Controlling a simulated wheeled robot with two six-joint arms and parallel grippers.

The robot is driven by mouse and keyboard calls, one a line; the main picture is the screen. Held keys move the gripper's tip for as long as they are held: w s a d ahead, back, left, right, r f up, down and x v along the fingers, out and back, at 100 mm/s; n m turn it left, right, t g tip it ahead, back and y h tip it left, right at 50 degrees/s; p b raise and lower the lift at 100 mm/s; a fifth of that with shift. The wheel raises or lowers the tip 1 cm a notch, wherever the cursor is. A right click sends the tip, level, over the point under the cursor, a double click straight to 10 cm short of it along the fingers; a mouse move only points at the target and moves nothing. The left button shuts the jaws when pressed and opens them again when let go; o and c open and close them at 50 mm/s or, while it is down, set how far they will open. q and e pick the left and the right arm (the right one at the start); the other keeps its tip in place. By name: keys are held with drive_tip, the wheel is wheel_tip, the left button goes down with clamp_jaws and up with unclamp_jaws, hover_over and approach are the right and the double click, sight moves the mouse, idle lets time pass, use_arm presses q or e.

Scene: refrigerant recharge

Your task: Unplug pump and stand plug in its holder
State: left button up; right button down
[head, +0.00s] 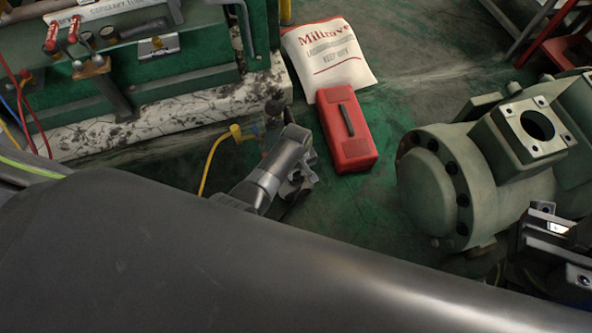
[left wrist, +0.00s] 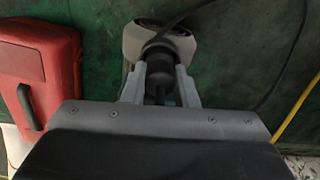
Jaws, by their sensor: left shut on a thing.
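My left gripper (head: 297,181) reaches down near the floor, left of the red box. In the left wrist view its two fingers (left wrist: 160,78) are closed on a dark, ribbed, round plug (left wrist: 159,62). A pale grey rounded body (left wrist: 133,42) with a dark face lies just beyond the plug. I cannot tell whether the plug is seated in it or only in front of it. A black cable (left wrist: 185,13) runs off from there. The plug is mostly hidden by the gripper in the head view. The pump and plug holder cannot be made out for sure.
A red box (head: 346,140) with a black handle stands close right of my left gripper. A white printed bag (head: 328,60) lies behind it. A large green flanged machine (head: 440,185) is at right. A yellow hose (head: 212,160) lies left. A dark gripper-like part shows at lower right.

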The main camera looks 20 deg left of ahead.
use_arm(q)
drive_tip(key=shift+f, duration=0.4)
drive_tip(key=o, duration=1)
drive_tip(key=shift+c, duration=0.2)
